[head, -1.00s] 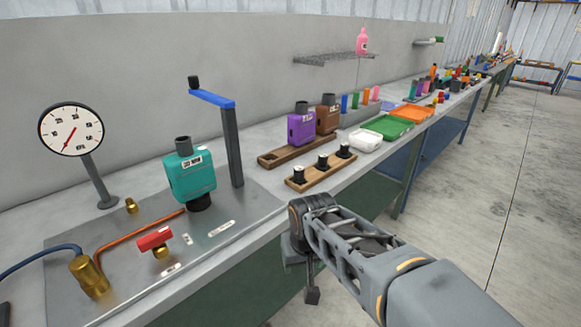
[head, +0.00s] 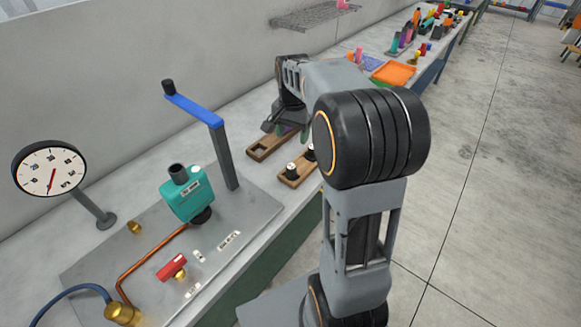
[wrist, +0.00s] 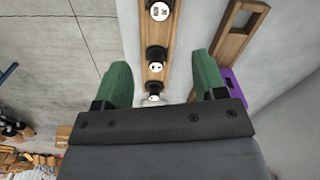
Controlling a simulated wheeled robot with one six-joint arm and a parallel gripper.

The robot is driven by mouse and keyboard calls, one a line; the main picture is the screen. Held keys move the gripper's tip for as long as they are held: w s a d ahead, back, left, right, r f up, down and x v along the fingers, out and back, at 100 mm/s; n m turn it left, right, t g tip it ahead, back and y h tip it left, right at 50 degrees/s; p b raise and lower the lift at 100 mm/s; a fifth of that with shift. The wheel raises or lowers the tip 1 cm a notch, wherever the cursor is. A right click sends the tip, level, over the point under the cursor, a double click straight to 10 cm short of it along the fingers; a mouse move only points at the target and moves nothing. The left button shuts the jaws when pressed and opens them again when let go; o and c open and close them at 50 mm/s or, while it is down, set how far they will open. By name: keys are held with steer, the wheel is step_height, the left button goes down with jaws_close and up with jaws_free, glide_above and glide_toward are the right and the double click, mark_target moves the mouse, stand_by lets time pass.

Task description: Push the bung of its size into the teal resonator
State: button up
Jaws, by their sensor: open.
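The teal resonator (head: 187,197) stands upright on a metal plate in the head view, its dark neck pointing up. A narrow wooden rack (head: 292,182) holds black bungs with white tops, partly hidden by my arm. In the wrist view three bungs show in a row: one at the top (wrist: 160,12), one in the middle (wrist: 156,55) and one lower (wrist: 154,88). My gripper (wrist: 161,64) is open and empty above the rack, fingers on either side of the row. It also shows in the head view (head: 290,132). Writing on the bung tops is too small to read.
A post with a blue arm (head: 195,108) rises behind the resonator. A gauge (head: 50,171), a red-handled valve (head: 172,266) and a copper pipe (head: 150,262) are near it. A purple resonator (wrist: 234,90) stands by a wooden holder (wrist: 240,32). An orange tray (head: 393,74) lies farther along.

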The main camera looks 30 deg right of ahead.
mark_target(291, 165)
steer(key=shift+a, duration=0.1)
step_height(291, 165, down, 9)
steer(key=shift+r, duration=0.15)
stand_by(0.3)
steer(key=shift+f, duration=2.6)
steer(key=c, duration=1)
steer(key=shift+o, duration=0.2)
steer(key=shift+r, duration=0.15)
